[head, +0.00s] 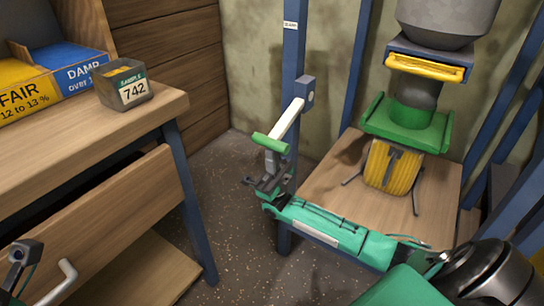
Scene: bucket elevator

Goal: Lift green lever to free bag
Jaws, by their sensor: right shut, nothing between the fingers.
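The yellow bag (393,168) is upright under the green spout clamp (405,125), at the wooden platform. Its top is hidden by the clamp. Part of my left gripper (22,254) shows at the lower left edge, too cut off to read its jaws.
A wooden bench (60,155) with an open drawer (105,215) stands at left. It bears a sample box (124,84) marked 742 and yellow and blue bins. Blue posts frame the wooden platform (330,190). The floor between bench and platform is clear.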

